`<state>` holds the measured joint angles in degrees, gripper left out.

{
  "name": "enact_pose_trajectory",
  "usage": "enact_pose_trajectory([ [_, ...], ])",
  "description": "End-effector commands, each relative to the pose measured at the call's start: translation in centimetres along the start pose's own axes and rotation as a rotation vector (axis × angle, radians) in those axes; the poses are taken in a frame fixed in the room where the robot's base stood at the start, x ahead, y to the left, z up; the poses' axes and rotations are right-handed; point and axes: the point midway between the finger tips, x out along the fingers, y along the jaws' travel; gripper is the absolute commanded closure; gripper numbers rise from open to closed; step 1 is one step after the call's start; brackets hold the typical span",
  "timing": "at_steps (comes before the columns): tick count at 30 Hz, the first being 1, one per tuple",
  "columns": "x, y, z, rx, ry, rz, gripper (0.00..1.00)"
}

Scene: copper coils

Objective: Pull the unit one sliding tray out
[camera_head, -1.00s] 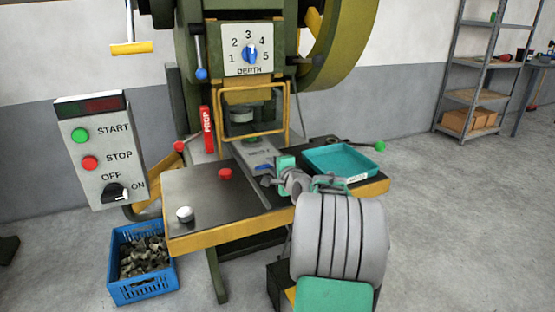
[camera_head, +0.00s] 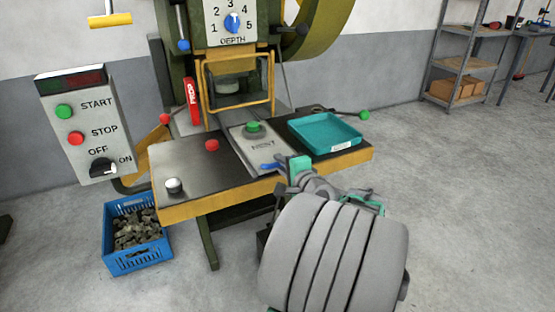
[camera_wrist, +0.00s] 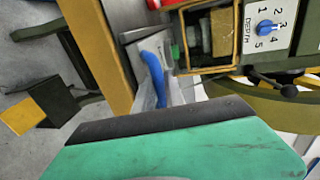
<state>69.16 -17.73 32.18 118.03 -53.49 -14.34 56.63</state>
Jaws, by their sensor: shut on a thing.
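The unit one sliding tray (camera_head: 262,147) is a grey plate with dark lettering on the press table, drawn out in front of the press opening. A round green-topped part (camera_head: 254,127) sits on it. Its blue handle (camera_head: 268,167) is at the tray's front end, by the table's front edge; it also shows in the wrist view (camera_wrist: 153,78). My gripper (camera_head: 281,170) is shut on the handle. In the wrist view, a large green finger pad (camera_wrist: 180,150) fills the bottom and hides the grip itself.
A teal bin (camera_head: 325,133) stands on the table just right of the tray. A red knob (camera_head: 212,145) and a white knob (camera_head: 174,185) are on the left. A red prop (camera_head: 192,100) stands beside the guard frame (camera_head: 238,80). A blue crate (camera_head: 137,236) sits on the floor.

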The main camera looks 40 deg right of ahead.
Motion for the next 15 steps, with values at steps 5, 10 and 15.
enact_pose_trajectory([
  [5,-0.01,0.14,0.07,0.002,-0.002,0.002,1.0],
  [10,0.01,0.14,0.07,0.001,-0.001,0.003,0.82],
  [15,0.02,0.08,0.06,0.0,-0.001,0.002,0.69],
])
